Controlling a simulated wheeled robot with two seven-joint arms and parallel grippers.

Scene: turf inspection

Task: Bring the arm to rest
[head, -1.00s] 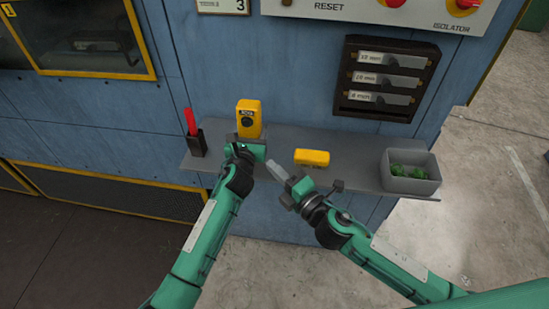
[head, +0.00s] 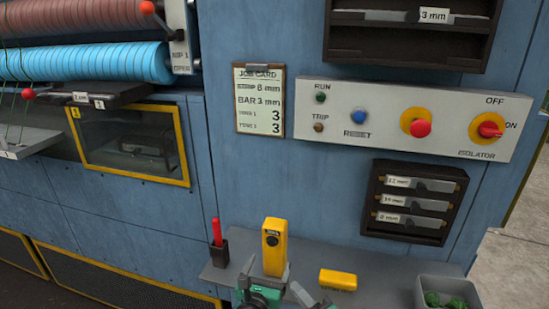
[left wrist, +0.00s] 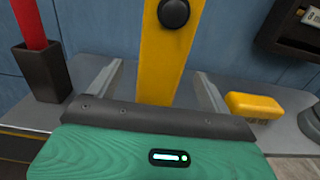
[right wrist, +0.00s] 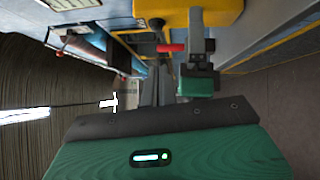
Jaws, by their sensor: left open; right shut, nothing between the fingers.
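My left gripper (head: 265,278) is open at the shelf, just in front of the upright yellow device (head: 274,247). In the left wrist view its two fingers (left wrist: 157,88) stand on either side of the yellow device (left wrist: 163,50), with gaps showing beside it. My right gripper (head: 303,294) is shut and empty, low in the head view and to the right of the left gripper. In the right wrist view its closed fingers (right wrist: 154,88) point toward my left gripper (right wrist: 196,84). Most of both arms is below the head view.
The grey shelf (head: 385,270) carries a red-handled tool in a dark holder (head: 219,252), a yellow block (head: 338,279) and a grey bin (head: 447,290) with green pieces. Above are a black rack (head: 414,201), a control panel (head: 370,124) and a job card (head: 259,98).

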